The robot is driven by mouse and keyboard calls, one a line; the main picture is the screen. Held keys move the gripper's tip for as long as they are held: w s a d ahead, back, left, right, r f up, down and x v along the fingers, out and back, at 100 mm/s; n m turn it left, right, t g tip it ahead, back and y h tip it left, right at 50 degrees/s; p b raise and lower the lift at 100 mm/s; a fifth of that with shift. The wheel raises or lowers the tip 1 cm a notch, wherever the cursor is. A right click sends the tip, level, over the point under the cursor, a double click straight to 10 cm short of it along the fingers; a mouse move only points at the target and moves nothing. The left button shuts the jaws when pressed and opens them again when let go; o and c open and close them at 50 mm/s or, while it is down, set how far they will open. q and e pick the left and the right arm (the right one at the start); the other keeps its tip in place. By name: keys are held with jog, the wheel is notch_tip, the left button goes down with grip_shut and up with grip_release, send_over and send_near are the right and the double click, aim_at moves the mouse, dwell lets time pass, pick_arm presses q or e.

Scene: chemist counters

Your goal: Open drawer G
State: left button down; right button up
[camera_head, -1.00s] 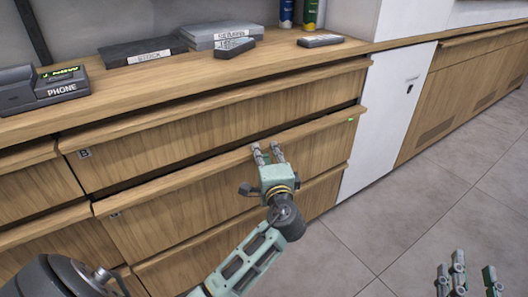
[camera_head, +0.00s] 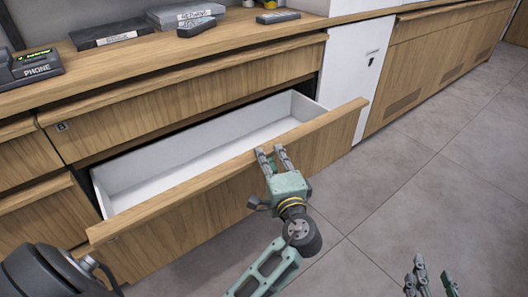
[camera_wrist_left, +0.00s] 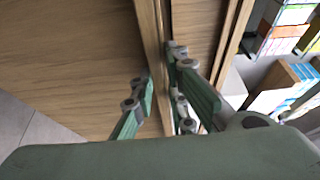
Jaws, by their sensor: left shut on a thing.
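A wide wooden drawer (camera_head: 215,208) stands pulled out from the counter in the head view, with its white, empty inside showing. I cannot read a letter on its front. My left gripper (camera_head: 271,152) is shut on the top edge of the drawer front, right of its middle. In the left wrist view, the fingers (camera_wrist_left: 160,92) straddle the wooden front's edge. My right gripper (camera_head: 432,276) is at the lower right of the head view, open and empty, away from the drawer and partly cut off by the frame.
Above is a shut drawer (camera_head: 180,108) marked B. The countertop (camera_head: 130,72) holds a phone (camera_head: 35,67), binders (camera_head: 112,33) and small boxes. A white cabinet panel (camera_head: 350,60) stands to the right. The grey floor (camera_head: 410,170) in front and to the right is clear.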

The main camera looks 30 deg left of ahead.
pick_arm(q)
jog(key=shift+s+d+f, duration=0.1)
jog(key=shift+s+d, duration=0.05)
jog(key=shift+d, duration=0.1)
jog(key=c, duration=1.7)
grip_release()
jog(key=shift+c, duration=0.2)
jog(key=v, duration=0.7)
jog(key=shift+s+d, duration=0.2)
